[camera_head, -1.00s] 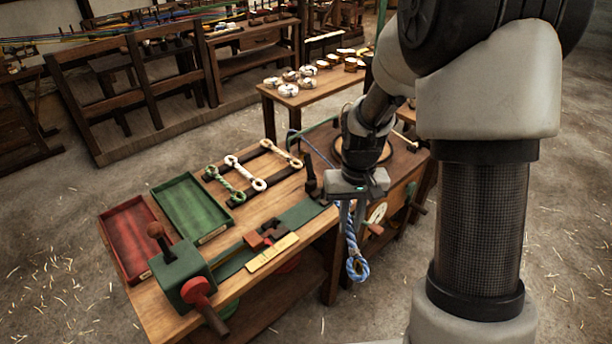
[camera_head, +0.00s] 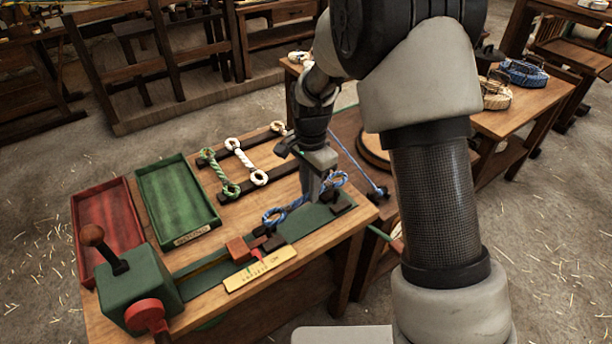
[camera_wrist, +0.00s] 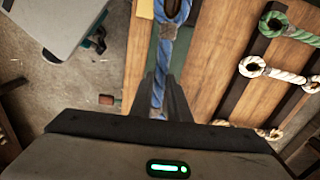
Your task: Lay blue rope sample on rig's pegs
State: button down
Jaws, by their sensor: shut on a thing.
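My gripper (camera_head: 308,198) is shut on the blue rope sample (camera_head: 297,205) near its middle. The rope lies about level over the right part of the rig's green bed (camera_head: 214,277). Its left eye (camera_head: 272,217) is close to the red block (camera_head: 241,249); its right eye (camera_head: 338,179) is above the dark block at the bed's right end (camera_head: 341,204). I cannot tell whether either eye is around a peg. In the wrist view the rope (camera_wrist: 159,80) runs between my fingers, with one eye (camera_wrist: 172,10) at the top edge.
A green tray (camera_head: 178,238) and a red tray (camera_head: 84,240) lie at the bench's left. Green (camera_head: 218,172) and white (camera_head: 246,162) rope samples lie on dark strips behind the rig. A green crank box (camera_head: 138,285) stands at the front left. A brass plate (camera_head: 262,270) edges the bed.

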jog(key=shift+m, duration=0.4)
jog(key=shift+w+a+f+b, duration=0.15)
jog(key=shift+f+b, duration=0.75)
jog(key=shift+f, duration=0.3)
jog(key=shift+w+a+f+b, duration=0.15)
jog(key=shift+f+b, duration=0.8)
jog(key=shift+f, duration=0.3)
jog(key=shift+w+a+f+b, duration=0.15)
jog(key=shift+f+b, duration=0.75)
jog(key=shift+f, duration=0.3)
jog(key=shift+f, duration=0.4)
jog(key=c, duration=1.6)
grip_release()
jog(key=shift+r, duration=0.1)
notch_tip(320, 180, up, 7)
jog(key=p, duration=0.4)
jog(key=shift+p, duration=0.3)
